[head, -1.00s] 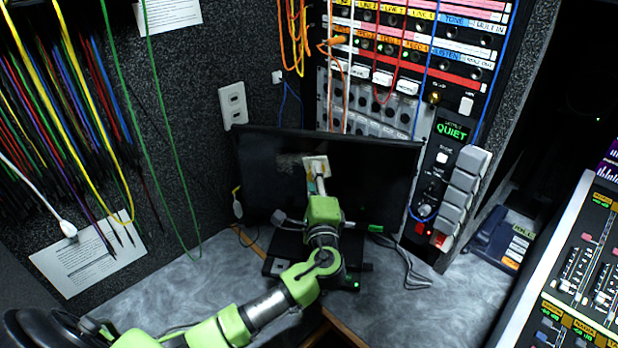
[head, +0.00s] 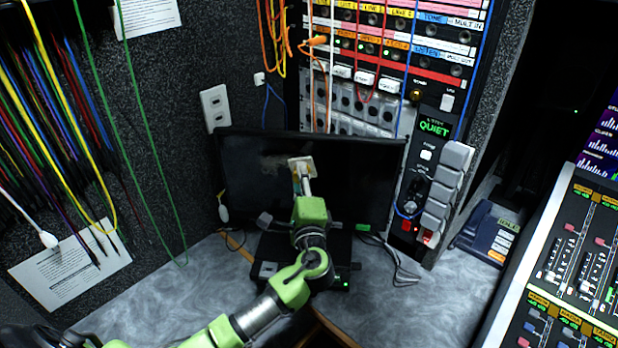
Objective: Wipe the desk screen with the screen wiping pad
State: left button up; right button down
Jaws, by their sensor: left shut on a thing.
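The desk screen (head: 350,180) is a dark, wide monitor standing at the back of the grey desk. A pale smudge (head: 272,164) shows on its upper left part. My left gripper (head: 303,180) is in front of the screen, shut on the screen wiping pad (head: 301,164), a small whitish square. The pad overlaps the screen's upper middle, just right of the smudge. Whether it touches the glass cannot be told. My left arm hides the lower middle of the screen. My right gripper is not in view.
A patch rack (head: 385,60) with hanging cables rises behind the screen. Cable bundles (head: 60,120) hang at the left. A telephone-like unit (head: 485,235) and a mixing console (head: 570,270) stand at the right. The grey desk (head: 420,310) is clear at front right.

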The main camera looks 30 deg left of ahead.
pick_arm(q)
jog(key=shift+s+a+p, duration=0.1)
jog(key=shift+s+a, duration=0.3)
jog(key=shift+a, duration=0.8)
jog(key=shift+s+a+p, duration=0.1)
jog(key=shift+s+a, duration=0.3)
jog(key=shift+a, duration=0.85)
jog(key=shift+s+a+p, duration=0.1)
jog(key=shift+s+a, duration=0.3)
jog(key=shift+a, duration=0.8)
jog(key=shift+s+a+r, duration=0.1)
jog(key=shift+s+a, duration=0.15)
jog(key=shift+a, duration=0.6)
jog(key=shift+s+a, duration=0.25)
jog(key=shift+a, duration=0.55)
